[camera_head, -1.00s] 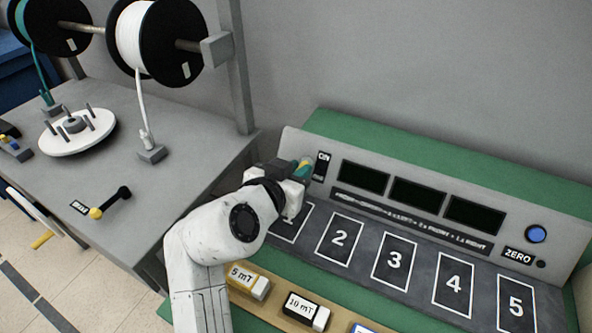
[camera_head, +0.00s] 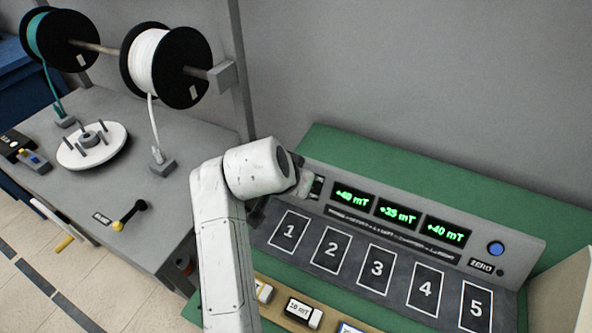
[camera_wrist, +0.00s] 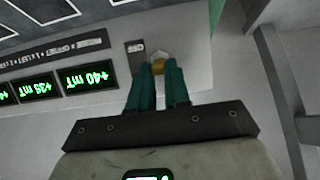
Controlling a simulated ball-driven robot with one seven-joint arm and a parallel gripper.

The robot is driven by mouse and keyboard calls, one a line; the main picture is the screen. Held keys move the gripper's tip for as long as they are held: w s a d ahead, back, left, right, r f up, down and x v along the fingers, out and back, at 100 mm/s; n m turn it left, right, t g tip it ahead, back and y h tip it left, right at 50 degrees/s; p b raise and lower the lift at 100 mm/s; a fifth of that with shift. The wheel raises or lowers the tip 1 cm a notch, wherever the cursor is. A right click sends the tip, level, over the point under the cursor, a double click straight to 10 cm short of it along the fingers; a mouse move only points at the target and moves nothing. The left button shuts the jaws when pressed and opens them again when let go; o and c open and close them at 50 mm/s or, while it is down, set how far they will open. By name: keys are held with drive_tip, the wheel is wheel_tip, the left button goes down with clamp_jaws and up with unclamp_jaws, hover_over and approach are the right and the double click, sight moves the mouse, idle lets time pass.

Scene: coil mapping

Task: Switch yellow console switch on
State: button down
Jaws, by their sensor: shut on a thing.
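The console (camera_head: 510,245) is a grey sloped panel with three displays, lit green with +40, +35 and +40 mT. In the head view, my arm hides the switch and most of my gripper (camera_head: 303,188); the label plate (camera_head: 317,187) only partly shows.
Numbered pads 1 to 5 (camera_head: 377,268) lie in front of the panel. A blue button (camera_head: 495,248) is at its right. Labelled blocks (camera_head: 303,311) lie on the near ledge. Wire spools (camera_head: 160,58) and a white disc (camera_head: 92,146) are on the left bench.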

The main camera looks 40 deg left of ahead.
drive_tip(key=shift+w+a+r+g+h+p, duration=0.15)
drive_tip(key=shift+w+g+p, duration=0.1)
drive_tip(key=shift+g+p, duration=0.35)
drive_tip(key=shift+w+d+r+g+h+p, duration=0.1)
drive_tip(key=shift+w+r+g+p, duration=0.15)
drive_tip(key=shift+g+p, duration=0.35)
drive_tip(key=shift+w+a+r+g+h+p, duration=0.15)
drive_tip(key=shift+w+g+p, duration=0.2)
drive_tip(key=shift+g, duration=0.45)
drive_tip(key=c, duration=1.1)
unclamp_jaws()
drive_tip(key=shift+f, duration=0.1)
drive_tip(key=b+v, duration=0.1)
drive_tip(key=v, duration=1)
drive_tip(key=shift+f, duration=0.1)
